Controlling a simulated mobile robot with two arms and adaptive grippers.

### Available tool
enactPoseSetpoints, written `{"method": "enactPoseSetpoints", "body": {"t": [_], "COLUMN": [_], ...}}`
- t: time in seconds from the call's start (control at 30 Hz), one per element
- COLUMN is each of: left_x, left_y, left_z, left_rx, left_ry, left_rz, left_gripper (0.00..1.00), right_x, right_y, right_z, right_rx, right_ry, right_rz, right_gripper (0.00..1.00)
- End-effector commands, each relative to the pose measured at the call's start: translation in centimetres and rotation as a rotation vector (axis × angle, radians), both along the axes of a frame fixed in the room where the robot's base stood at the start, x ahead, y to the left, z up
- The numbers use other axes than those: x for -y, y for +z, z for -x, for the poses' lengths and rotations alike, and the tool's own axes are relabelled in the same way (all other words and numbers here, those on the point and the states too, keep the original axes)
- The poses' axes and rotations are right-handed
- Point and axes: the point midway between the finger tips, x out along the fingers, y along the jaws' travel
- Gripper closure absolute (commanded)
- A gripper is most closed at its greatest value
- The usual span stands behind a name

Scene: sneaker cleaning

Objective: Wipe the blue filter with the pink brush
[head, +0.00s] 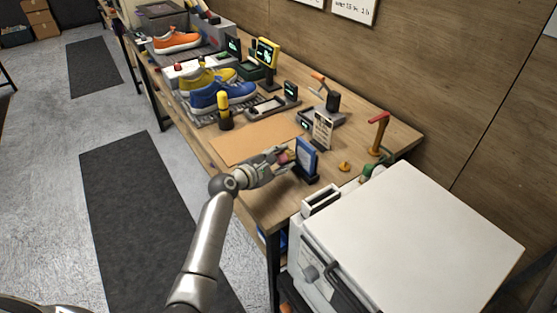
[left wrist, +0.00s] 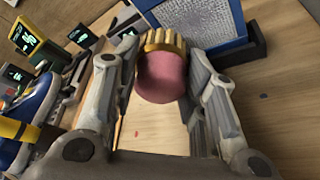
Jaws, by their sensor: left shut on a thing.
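The blue filter (head: 307,158) stands upright in a dark holder near the front right of the bench in the head view. In the left wrist view the filter (left wrist: 205,22) shows at the top, with a blue frame and a pale mesh face. My left gripper (head: 284,157) is shut on the pink brush (left wrist: 163,78), whose tan bristles point at the filter's mesh face. The bristles are very close to the mesh; I cannot tell whether they touch. In the head view the brush (head: 284,158) is mostly hidden by the fingers. My right gripper is not in view.
A brown mat (head: 250,140) lies left of the filter. Blue and yellow sneakers (head: 222,96) sit on a rack behind it. A small sign (head: 322,130) stands just behind the filter. A white cabinet (head: 410,235) is at front right.

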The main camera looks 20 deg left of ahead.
Motion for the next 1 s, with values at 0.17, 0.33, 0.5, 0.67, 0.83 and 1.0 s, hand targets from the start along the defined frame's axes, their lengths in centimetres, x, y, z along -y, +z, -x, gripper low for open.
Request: {"method": "enactPoseSetpoints", "body": {"t": [0.17, 0.33, 0.5, 0.67, 0.83, 1.0], "left_x": [0.0, 0.0, 0.2, 0.4, 0.6, 0.8], "left_y": [0.1, 0.1, 0.1, 0.1, 0.1, 0.0], "left_z": [0.0, 0.0, -0.3, -0.5, -0.8, -1.1], "left_rx": [0.001, 0.001, 0.001, 0.002, 0.001, 0.001], "left_ry": [0.001, 0.000, 0.000, 0.000, 0.000, 0.000], "left_rz": [0.000, -0.001, 0.001, 0.000, -0.001, -0.001], "left_gripper": [0.80, 0.80, 0.80, 0.80, 0.80, 0.80], "right_x": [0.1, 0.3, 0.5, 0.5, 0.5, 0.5], "right_y": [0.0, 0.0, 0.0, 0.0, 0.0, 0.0], "right_z": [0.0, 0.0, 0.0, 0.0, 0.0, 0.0], "right_rx": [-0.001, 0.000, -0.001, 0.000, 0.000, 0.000], "right_ry": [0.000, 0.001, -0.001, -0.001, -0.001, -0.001], "right_rz": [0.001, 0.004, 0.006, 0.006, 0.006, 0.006], "right_gripper": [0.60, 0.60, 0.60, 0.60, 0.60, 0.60]}}
